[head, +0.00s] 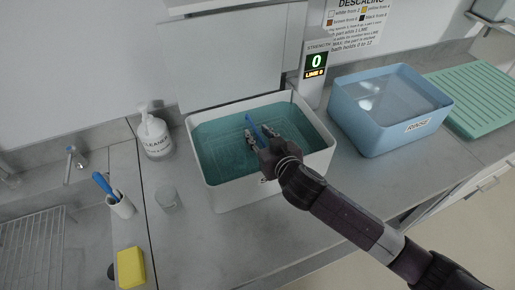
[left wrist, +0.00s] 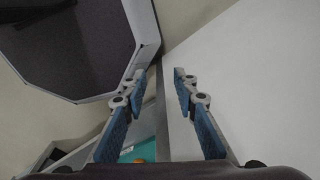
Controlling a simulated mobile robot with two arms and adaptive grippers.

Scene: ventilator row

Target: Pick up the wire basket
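My right gripper (head: 256,130) reaches over the white bath (head: 229,197) of teal liquid, its fingers pointing down and away over or into the liquid. Whether they hold anything is unclear. I cannot make out a wire basket with certainty; part of the bath's inside is hidden behind the right gripper and wrist. My left gripper (left wrist: 160,76) shows in the left wrist view with its blue-padded fingers apart and nothing between them. It is not in the head view.
A blue rinse tub (head: 390,138) stands right of the bath, beside a green ribbed mat (head: 480,95). A strength display (head: 315,72) stands behind. Left are a cleaner bottle (head: 155,137), clear cup (head: 169,199), white holder (head: 121,207), yellow sponge (head: 130,267) and sink rack (head: 35,250).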

